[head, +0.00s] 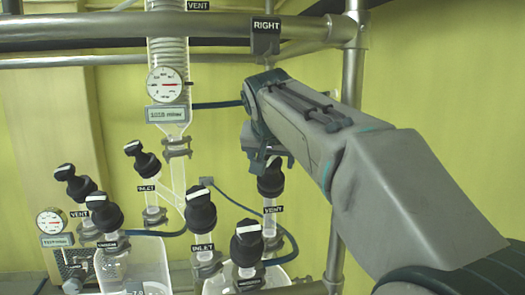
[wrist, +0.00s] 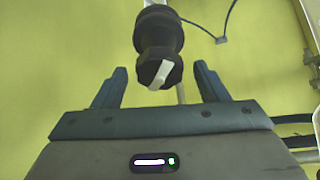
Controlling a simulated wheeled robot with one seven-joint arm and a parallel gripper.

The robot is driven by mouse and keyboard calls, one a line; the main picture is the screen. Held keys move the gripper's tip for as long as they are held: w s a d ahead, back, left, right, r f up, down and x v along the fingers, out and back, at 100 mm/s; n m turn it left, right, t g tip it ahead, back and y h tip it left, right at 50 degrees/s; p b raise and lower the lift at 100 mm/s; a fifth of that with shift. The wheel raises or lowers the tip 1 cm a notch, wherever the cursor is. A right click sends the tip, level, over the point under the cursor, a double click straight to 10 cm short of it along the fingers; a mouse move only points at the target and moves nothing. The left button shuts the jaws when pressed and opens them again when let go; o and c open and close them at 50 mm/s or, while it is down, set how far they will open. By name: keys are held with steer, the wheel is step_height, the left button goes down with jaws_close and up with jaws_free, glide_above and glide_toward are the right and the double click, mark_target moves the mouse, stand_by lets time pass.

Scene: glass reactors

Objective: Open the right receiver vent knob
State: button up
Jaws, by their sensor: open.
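The right receiver vent knob (head: 271,179) is black, on a glass stem beside a VENT label (head: 273,210), right of centre in the head view. In the wrist view the black knob (wrist: 159,55) with its white pointer bar (wrist: 161,75) stands between and beyond my open fingers. The pointer bar is tilted in that view. My gripper (wrist: 157,85) is open and empty, with a finger on each side of the knob and visible gaps. In the head view my arm comes from the right, and its end hides part of the knob's top.
Several other black knobs stand close by, including an INLET knob (head: 200,212) and a front knob (head: 247,242). A metal frame post (head: 352,75) stands at the right, under a crossbar with a RIGHT sign (head: 266,26). A blue hose (head: 240,206) runs behind the knob.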

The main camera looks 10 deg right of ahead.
steer(key=shift+w+d+f, duration=0.15)
steer(key=shift+w+f, duration=0.25)
steer(key=shift+w, duration=0.05)
steer(key=c, duration=1)
steer(key=shift+n, duration=0.5)
steer(key=n, duration=0.2)
steer(key=n+y, duration=0.1)
steer(key=n, duration=0.2)
steer(key=shift+y, duration=0.3)
steer(key=n, duration=0.3)
steer(key=n+y, duration=0.1)
steer(key=n, duration=0.1)
steer(key=shift+n+y, duration=0.3)
steer(key=shift+n, duration=0.1)
steer(key=n+g, duration=0.1)
steer(key=n, duration=0.4)
steer(key=shift+n+y+p, duration=0.3)
steer(key=shift+y, duration=0.1)
steer(key=n+g, duration=0.1)
steer(key=n, duration=0.4)
steer(key=shift+n+g, duration=0.3)
steer(key=shift+g, duration=0.1)
